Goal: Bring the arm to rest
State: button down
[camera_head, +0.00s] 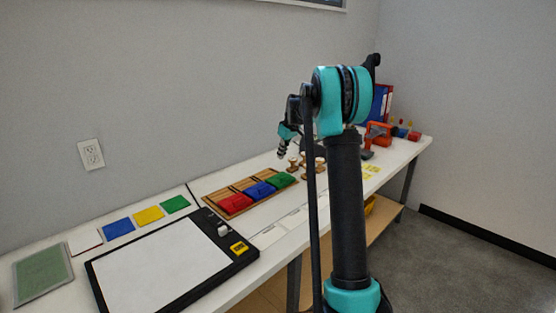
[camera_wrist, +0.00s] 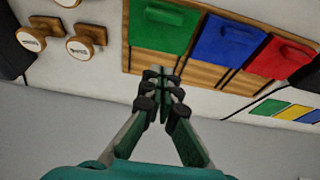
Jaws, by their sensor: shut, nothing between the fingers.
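My gripper (camera_wrist: 163,82) is in the middle of the wrist view, its fingers together with nothing between them. In the head view my arm rises in front of the table (camera_head: 290,222), with the wrist end above the table's back part. A wooden tray (camera_head: 212,197) with red (camera_head: 235,203), blue (camera_head: 259,190) and green (camera_head: 280,180) blocks lies below and to the left of it. In the wrist view the green block (camera_wrist: 163,25) and blue block (camera_wrist: 228,42) appear beyond the fingertips. The gap between fingers and tray cannot be told.
Wooden knobbed pieces (camera_wrist: 87,40) stand near the tray. A black-framed white board (camera_head: 160,265) and coloured cards (camera_head: 148,215) lie at the left. An orange tool (camera_head: 377,134) and blue binder (camera_head: 378,102) stand at the far end. The wall (camera_head: 200,80) is close behind the table.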

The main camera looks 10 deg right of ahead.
jog(key=s+f+m, duration=0.2)
jog(key=s+f, duration=0.2)
jog(key=s, duration=1.2)
jog(key=s+f+m+h, duration=0.1)
jog(key=s+f, duration=0.3)
jog(key=s, duration=1.2)
jog(key=s+d+f+m+t+h, duration=0.1)
jog(key=s+f+m, duration=0.3)
jog(key=s, duration=1.2)
jog(key=shift+s+f, duration=0.3)
jog(key=shift+f, duration=0.05)
